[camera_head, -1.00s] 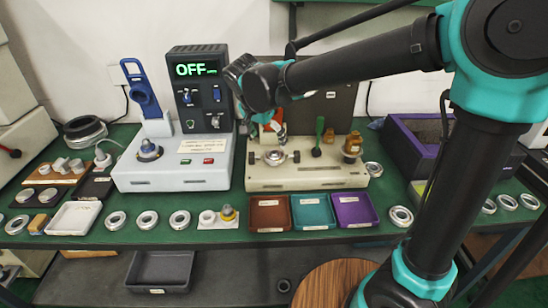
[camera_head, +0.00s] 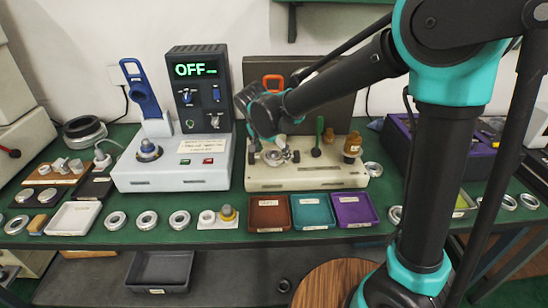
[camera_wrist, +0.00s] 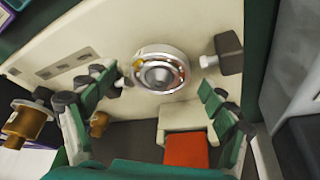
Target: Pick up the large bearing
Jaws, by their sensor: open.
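A silver bearing ring (camera_wrist: 163,52) sits on the beige station (camera_head: 308,178), between two side clamp screws; in the head view my gripper partly hides it. Its size against the other rings is hard to tell. My gripper (camera_head: 272,146) is over it, pointing down. In the wrist view the green-padded fingers of my gripper (camera_wrist: 160,92) are spread open to the left and right of the ring, slightly nearer the camera, and hold nothing. I cannot tell whether they touch the station.
The white machine (camera_head: 175,165) with an OFF display stands left of the station. Brown (camera_head: 270,229), teal (camera_head: 313,226) and purple (camera_head: 355,224) trays lie in front. Several rings line the front edge. A brass knob (camera_wrist: 27,121) and a red part (camera_wrist: 186,150) stand near my fingers.

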